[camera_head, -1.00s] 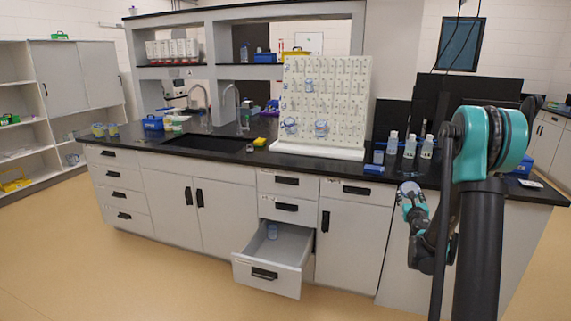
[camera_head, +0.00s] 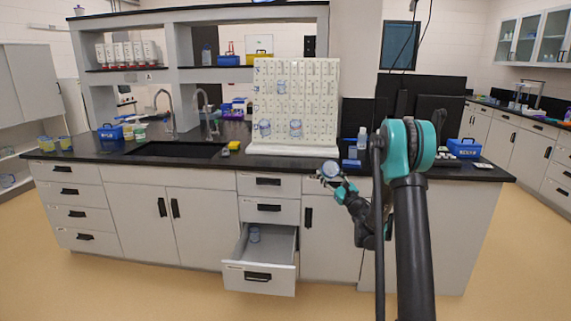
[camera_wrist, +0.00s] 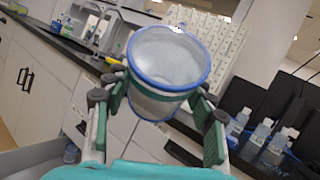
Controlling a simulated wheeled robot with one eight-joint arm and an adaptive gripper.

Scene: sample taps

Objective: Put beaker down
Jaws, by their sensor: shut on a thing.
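My gripper (camera_wrist: 160,120) is shut on a clear beaker (camera_wrist: 163,72) with a blue rim, held between its green fingers in the wrist view. An open drawer (camera_head: 283,262) below and to the left holds a blue-tinted cup (camera_head: 254,233).
A white pegboard rack (camera_head: 297,105) with several beakers hung on it stands on the counter. Bottles (camera_wrist: 262,135) and dark monitors (camera_head: 405,97) stand to the right.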

